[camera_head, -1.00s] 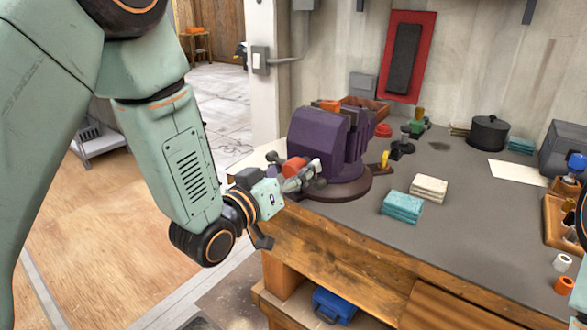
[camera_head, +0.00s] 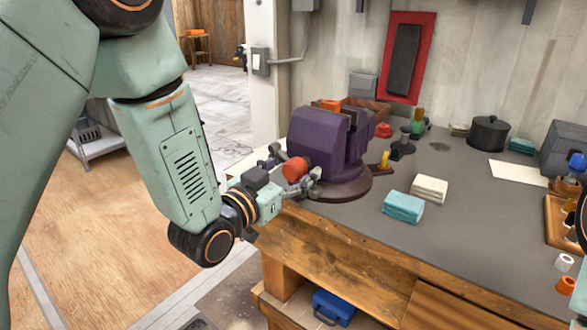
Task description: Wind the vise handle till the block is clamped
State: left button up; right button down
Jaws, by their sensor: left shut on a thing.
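The purple vise (camera_head: 318,140) stands on a round base near the workbench's left end. An orange block (camera_head: 330,105) shows at the top between its jaws; whether the jaws press on it from both sides I cannot tell. The vise handle has a red hub (camera_head: 295,169) on the vise's front, with a grey bar through it tilted in the picture. My left gripper (camera_head: 306,186) is shut on the handle, just below and right of the hub. Its fingers partly hide the bar. My right gripper is out of view; only a sliver of my right arm shows at the right edge.
The grey workbench top (camera_head: 350,230) is clear in front of the vise. A black pot (camera_head: 488,134) stands farther back.

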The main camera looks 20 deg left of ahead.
aim_at(288, 172)
pick_arm(q)
jog(key=o, duration=1)
jog(key=shift+f, duration=0.1)
jog(key=v, duration=0.6)
jog(key=shift+s, duration=0.1)
jog(key=shift+s+a, duration=0.15)
jog(key=shift+s, duration=0.45)
